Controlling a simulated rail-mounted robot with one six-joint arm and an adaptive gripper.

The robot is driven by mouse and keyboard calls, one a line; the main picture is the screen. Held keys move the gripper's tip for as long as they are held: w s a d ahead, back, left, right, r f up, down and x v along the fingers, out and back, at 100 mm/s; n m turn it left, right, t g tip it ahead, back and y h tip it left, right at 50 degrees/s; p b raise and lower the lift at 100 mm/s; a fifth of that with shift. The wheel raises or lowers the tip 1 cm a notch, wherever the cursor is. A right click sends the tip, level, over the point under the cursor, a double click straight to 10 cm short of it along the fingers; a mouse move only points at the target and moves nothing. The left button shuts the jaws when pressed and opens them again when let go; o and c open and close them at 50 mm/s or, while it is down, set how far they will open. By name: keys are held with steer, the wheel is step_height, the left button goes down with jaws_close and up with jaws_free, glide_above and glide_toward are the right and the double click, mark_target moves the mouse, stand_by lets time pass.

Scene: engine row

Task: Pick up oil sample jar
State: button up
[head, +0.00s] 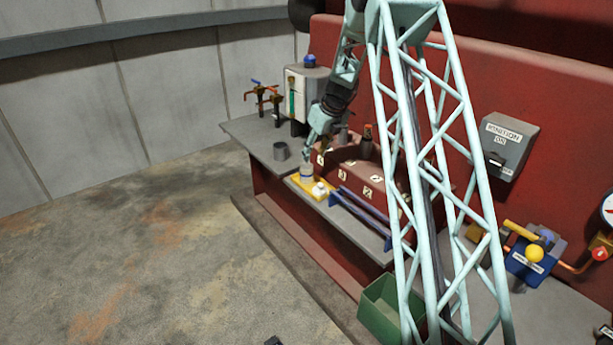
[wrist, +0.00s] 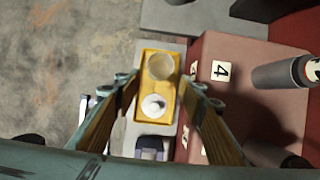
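A pale, round-topped jar (head: 306,171), likely the oil sample jar, stands upright on a yellow tray (head: 294,184). In the wrist view the jar (wrist: 160,66) is at the far end of the tray (wrist: 145,84), with a white knobbed piece (wrist: 153,106) at the near end. The white piece also shows in the head view (head: 319,188). My gripper (wrist: 160,86) is open and empty, its fingers pointing down toward the tray, one on each side. In the head view my gripper (head: 311,138) is above the jar, apart from it.
Red engine blocks with number labels (wrist: 222,71) stand close right of the tray. A dark cylinder (wrist: 284,74) sticks out there. Blue rails (head: 362,210) and a green bin (head: 380,306) lie nearer. The floor at left is clear.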

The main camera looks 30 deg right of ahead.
mark_target(307, 172)
steer(key=shift+f, duration=0.1)
stand_by(0.3)
steer(key=shift+b+x, duration=0.6)
steer(key=shift+x, duration=3.6)
steer(key=shift+f, duration=0.1)
steer(key=shift+b+x, duration=0.55)
steer(key=shift+x, duration=2)
steer(key=shift+s+a, duration=0.1)
steer(key=shift+s, duration=0.05)
steer(key=shift+c, duration=0.3)
steer(key=c, duration=0.4)
steer(key=shift+c, duration=0.2)
step_height(307, 172, up, 10)
steer(key=p, duration=0.2)
